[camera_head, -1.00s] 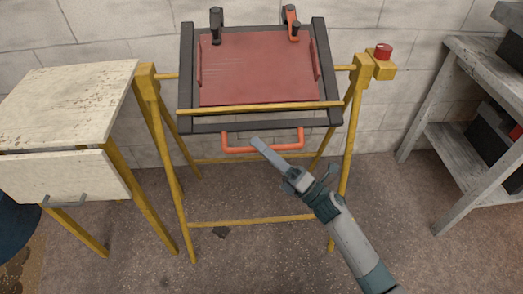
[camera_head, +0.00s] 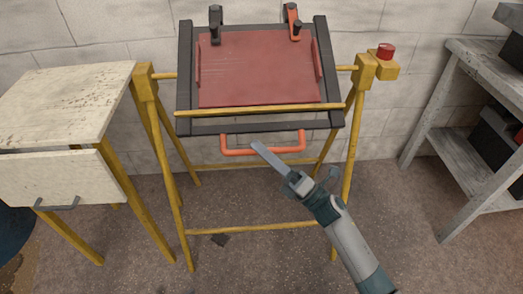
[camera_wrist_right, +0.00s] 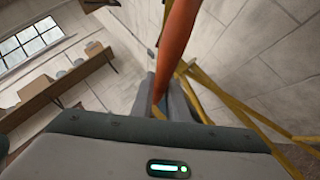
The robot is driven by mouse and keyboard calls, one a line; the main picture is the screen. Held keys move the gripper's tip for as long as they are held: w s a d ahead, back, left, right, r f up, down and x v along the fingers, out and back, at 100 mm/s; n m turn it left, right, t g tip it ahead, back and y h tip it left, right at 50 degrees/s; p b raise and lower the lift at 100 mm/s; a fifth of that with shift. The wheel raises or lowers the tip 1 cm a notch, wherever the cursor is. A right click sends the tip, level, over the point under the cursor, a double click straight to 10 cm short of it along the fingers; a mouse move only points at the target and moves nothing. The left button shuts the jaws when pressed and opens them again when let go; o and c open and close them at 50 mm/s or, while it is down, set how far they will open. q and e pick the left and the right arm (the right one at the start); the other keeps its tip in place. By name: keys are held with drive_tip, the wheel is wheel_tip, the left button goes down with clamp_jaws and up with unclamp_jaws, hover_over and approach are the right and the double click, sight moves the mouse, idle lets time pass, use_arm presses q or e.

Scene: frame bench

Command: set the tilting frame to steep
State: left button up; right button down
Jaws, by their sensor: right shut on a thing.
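The tilting frame (camera_head: 185,75) is a dark rectangular frame around a red panel (camera_head: 255,75), hung in a yellow stand (camera_head: 172,190). It leans, with its lower edge towards me. An orange handle (camera_head: 235,152) is fixed along the lower edge. My right gripper (camera_head: 257,148) reaches up from the lower right with its fingertips at the handle. In the right wrist view, the orange bar (camera_wrist_right: 178,45) runs between the fingers and they are shut on it. A red knob (camera_head: 386,50) sits on the stand's right post. My left gripper is not in view.
A worn white table (camera_head: 65,95) with a drawer (camera_head: 60,180) stands close at the left. A grey shelf unit (camera_head: 460,150) with dark boxes stands at the right. Two clamps, one black (camera_head: 216,25) and one orange (camera_head: 291,20), sit on the frame's top edge. A block wall is behind.

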drive_tip(key=shift+f, duration=0.3)
drive_tip(key=c, duration=1.7)
unclamp_jaws()
drive_tip(key=shift+w, duration=0.15)
drive_tip(key=shift+c, duration=0.2)
drive_tip(key=shift+r, duration=0.1)
drive_tip(key=shift+d, duration=0.15)
drive_tip(key=shift+s+d+f, duration=0.2)
drive_tip(key=shift+s+f, duration=0.05)
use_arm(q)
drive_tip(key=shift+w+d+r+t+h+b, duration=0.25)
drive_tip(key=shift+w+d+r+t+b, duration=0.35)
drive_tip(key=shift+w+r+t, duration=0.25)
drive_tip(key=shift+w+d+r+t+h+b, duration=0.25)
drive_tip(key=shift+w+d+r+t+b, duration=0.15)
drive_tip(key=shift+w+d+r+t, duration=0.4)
use_arm(e)
drive_tip(key=v, duration=1.6)
drive_tip(key=shift+s+d, duration=0.15)
drive_tip(key=shift+d, duration=0.1)
